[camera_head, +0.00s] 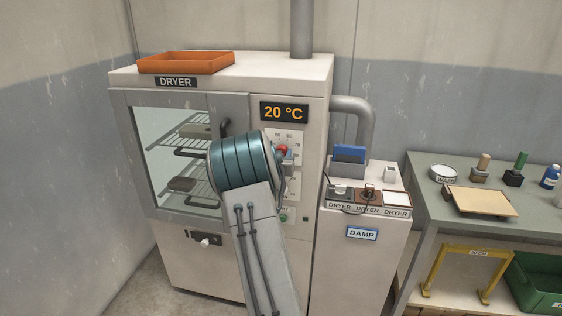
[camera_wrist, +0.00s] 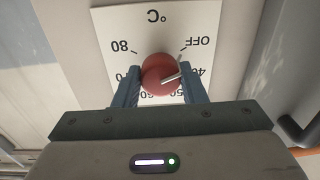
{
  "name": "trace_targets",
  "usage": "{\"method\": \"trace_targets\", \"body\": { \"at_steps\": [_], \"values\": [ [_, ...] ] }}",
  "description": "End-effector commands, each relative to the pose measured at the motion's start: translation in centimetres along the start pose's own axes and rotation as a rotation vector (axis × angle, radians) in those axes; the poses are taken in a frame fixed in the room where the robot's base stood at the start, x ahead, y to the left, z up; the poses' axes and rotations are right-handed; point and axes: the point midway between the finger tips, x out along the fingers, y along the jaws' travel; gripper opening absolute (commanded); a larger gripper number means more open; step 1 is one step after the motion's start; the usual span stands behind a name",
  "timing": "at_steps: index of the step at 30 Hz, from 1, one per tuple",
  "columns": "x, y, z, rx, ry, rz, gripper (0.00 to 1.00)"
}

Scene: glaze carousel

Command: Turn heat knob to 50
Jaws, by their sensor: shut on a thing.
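The heat knob is red and round, with a white pointer; it shows small in the head view (camera_head: 283,149) and large in the wrist view (camera_wrist: 158,68). It sits on a white dial plate (camera_wrist: 113,22) marked OFF, 40, 50, 60 and on to 80, which appears upside down in the wrist view. The pointer points roughly at the 40 mark. My gripper (camera_wrist: 158,84) is shut on the knob, one finger on each side. My arm hides part of the dial in the head view. The dryer's display (camera_head: 284,112) reads 20 °C.
The dryer (camera_head: 118,77) has a glass door with a dark handle (camera_head: 225,128). An orange tray (camera_head: 186,63) lies on top. A cabinet labelled DAMP (camera_head: 362,234) and a grey-green bench (camera_head: 434,204) with tools stand to the right.

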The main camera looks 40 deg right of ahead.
Motion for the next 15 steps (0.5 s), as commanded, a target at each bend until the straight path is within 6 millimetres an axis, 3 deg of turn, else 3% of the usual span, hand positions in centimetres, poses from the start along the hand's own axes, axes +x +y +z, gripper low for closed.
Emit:
{"method": "trace_targets", "body": {
  "at_steps": [2,15],
  "values": [
    [0.00,-0.02,0.81,0.053,0.005,0.000,0.15],
    [0.00,-0.03,0.86,0.402,0.017,0.001,0.15]
  ]
}}
